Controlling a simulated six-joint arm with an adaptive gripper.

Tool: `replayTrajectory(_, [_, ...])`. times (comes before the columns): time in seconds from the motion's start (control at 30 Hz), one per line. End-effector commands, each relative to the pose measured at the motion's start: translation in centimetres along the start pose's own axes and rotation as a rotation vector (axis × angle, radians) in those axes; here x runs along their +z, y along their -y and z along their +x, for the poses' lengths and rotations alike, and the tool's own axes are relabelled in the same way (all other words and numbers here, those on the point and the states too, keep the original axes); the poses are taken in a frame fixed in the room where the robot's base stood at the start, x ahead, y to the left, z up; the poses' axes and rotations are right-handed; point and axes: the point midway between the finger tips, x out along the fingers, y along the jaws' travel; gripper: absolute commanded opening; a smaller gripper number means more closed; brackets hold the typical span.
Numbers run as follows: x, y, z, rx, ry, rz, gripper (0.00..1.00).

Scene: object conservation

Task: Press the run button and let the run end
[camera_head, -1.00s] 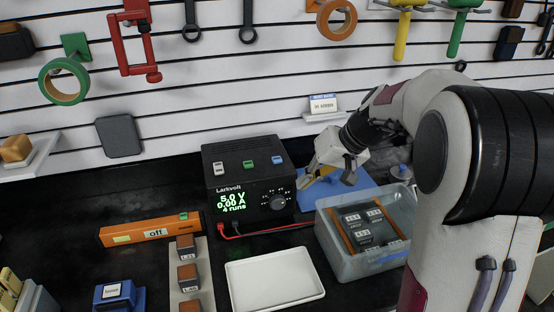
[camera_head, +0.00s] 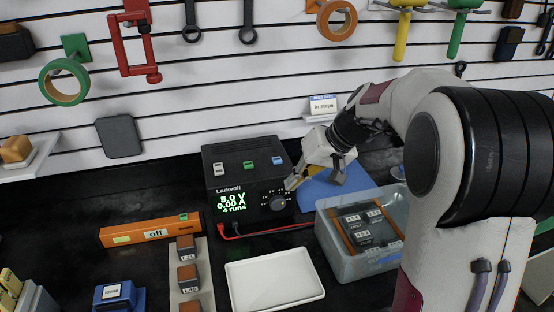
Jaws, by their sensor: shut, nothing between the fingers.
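The black Larkvolt power supply (camera_head: 247,167) stands against the slatted wall. Its green display (camera_head: 231,202) reads 5.0 V, 0.00 A and 4 runs. A round knob (camera_head: 278,203) sits on its front. On its top are a pale button (camera_head: 219,168), a green button (camera_head: 248,165) and a blue button (camera_head: 277,160); I cannot read which is the run button. My gripper (camera_head: 292,183) is shut and empty, its tips by the supply's right front edge near the knob. I cannot tell whether they touch it.
A clear bin (camera_head: 350,270) with dark blocks stands at right, by a blue mat (camera_head: 350,184). A white tray (camera_head: 242,290) lies in front. An orange bar (camera_head: 125,236) labelled "off" lies left, beside a strip of brown blocks (camera_head: 188,275). Red and black leads run from the supply.

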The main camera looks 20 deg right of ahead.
Motion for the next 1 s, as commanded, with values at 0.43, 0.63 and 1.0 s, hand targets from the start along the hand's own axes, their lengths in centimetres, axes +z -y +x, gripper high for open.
replayTrajectory(0.43, [-5.9, 4.0, 0.4, 0.126, -0.115, 0.008, 0.00])
replayTrajectory(0.63, [-8.6, 4.5, -0.3, 0.165, -0.203, 0.096, 0.00])
replayTrajectory(1.0, [-13.3, 4.4, -2.5, 0.190, -0.381, 0.297, 0.00])
